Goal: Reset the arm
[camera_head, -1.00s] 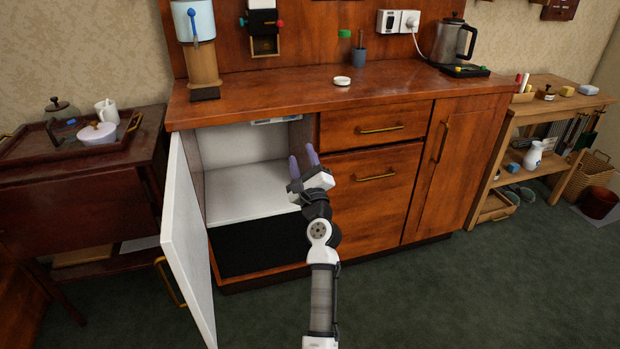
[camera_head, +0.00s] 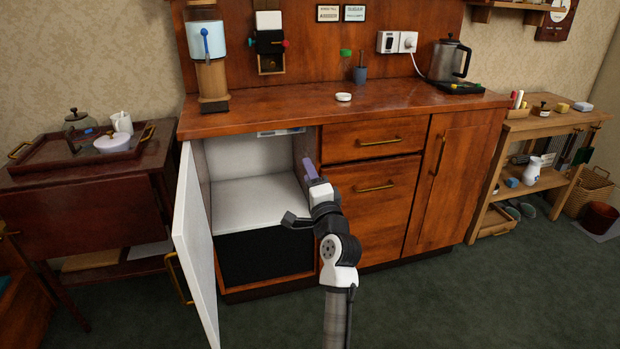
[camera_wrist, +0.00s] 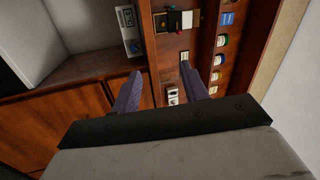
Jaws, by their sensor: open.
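My gripper (camera_head: 309,168) is raised in front of the wooden cabinet, near the right side of the open compartment. In the wrist view its two purple fingers (camera_wrist: 160,92) stand apart with nothing between them. In the head view the fingers overlap, and my wrist hides part of the compartment's right edge. The gripper appears clear of the cabinet, though the exact gap cannot be told.
A white-faced cabinet door (camera_head: 196,245) stands open on the left; its compartment (camera_head: 255,195) looks empty. The counter (camera_head: 290,112) holds a dispenser (camera_head: 208,55), a white lid (camera_head: 343,97) and a kettle (camera_head: 446,62). A tray table (camera_head: 85,180) stands left. The floor (camera_head: 470,295) at right is clear.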

